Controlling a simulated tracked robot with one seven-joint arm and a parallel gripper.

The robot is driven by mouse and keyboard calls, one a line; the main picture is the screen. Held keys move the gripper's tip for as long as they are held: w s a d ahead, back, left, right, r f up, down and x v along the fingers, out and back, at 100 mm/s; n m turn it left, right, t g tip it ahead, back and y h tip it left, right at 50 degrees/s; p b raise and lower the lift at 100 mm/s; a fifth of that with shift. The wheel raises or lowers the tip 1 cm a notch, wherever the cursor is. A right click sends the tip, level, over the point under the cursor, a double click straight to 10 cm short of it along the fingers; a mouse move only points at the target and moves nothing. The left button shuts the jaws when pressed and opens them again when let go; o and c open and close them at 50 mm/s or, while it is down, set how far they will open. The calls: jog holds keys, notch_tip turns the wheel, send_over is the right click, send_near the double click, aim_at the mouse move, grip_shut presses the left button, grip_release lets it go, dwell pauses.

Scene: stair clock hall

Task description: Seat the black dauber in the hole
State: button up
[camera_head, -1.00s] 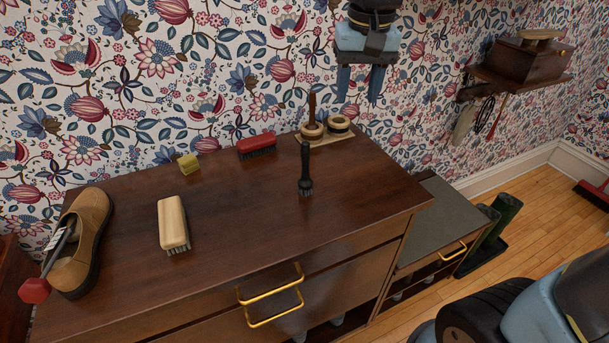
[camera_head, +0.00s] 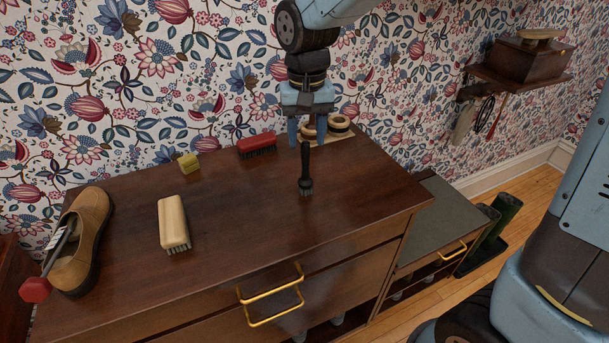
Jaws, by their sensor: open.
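The black dauber (camera_head: 305,178) stands upright, bristles down, on the brown cabinet top (camera_head: 240,220). A light wooden holder with round rings (camera_head: 340,123) sits behind it at the back edge of the top. My gripper (camera_head: 307,140) points down, open, with its blue fingers appearing on either side of the tip of the dauber's handle. I cannot tell whether they touch it or hang behind or above it. The gripper covers much of the left ring and the upright brown stick there. I cannot see into the holes.
The flowered wall is close behind. The front middle of the top is clear.

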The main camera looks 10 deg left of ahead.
send_over(305, 181)
jog(key=shift+w+f, duration=0.2)
jog(key=shift+f, duration=1.25)
jog(key=shift+w+f, duration=0.15)
jog(key=shift+f, duration=1.3)
grip_shut()
